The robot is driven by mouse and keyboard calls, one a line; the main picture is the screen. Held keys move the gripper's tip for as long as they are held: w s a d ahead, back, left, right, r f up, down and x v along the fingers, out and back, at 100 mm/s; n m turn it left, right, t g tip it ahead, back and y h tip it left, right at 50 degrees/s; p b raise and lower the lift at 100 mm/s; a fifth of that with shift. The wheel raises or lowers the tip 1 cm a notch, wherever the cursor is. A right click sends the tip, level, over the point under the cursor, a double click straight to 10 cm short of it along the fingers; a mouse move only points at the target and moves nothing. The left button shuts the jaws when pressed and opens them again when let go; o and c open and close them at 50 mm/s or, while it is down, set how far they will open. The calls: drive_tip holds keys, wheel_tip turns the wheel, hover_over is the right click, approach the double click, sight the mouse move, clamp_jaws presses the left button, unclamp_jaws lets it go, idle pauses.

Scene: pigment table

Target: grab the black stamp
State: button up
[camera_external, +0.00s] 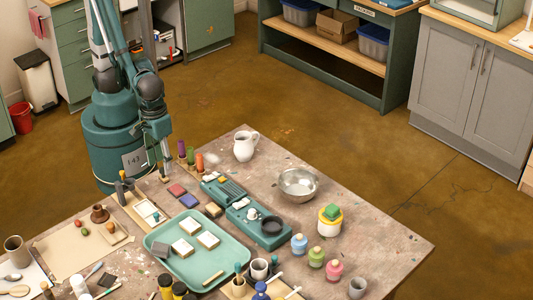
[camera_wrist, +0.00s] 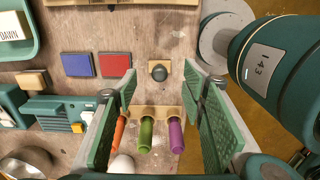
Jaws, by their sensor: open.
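The black stamp, a round dark knob on a small square wooden base (camera_wrist: 158,72), stands upright on the table in the wrist view. My gripper (camera_wrist: 161,79) is open, with its green-padded fingers on the left and right of the stamp in that view. A gap shows on both sides of the knob, and nothing is held. In the external view my gripper (camera_external: 163,165) points down at the table's back left edge. The stamp is hard to make out there, at the fingers' lower end.
Orange (camera_wrist: 119,132), green (camera_wrist: 146,135) and purple (camera_wrist: 177,135) sticks stand in a wooden holder close to the stamp. Blue (camera_wrist: 77,65) and red (camera_wrist: 115,65) pads lie to its left. A white jug (camera_external: 245,146) and metal bowl (camera_external: 298,184) stand farther right.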

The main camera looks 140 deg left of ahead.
sight(162, 168)
drive_tip(key=shift+f, duration=0.15)
drive_tip(key=shift+d+f+b, duration=0.1)
drive_tip(key=shift+f+b, duration=1.1)
drive_tip(key=shift+f, duration=1.25)
drive_tip(key=c, duration=0.8)
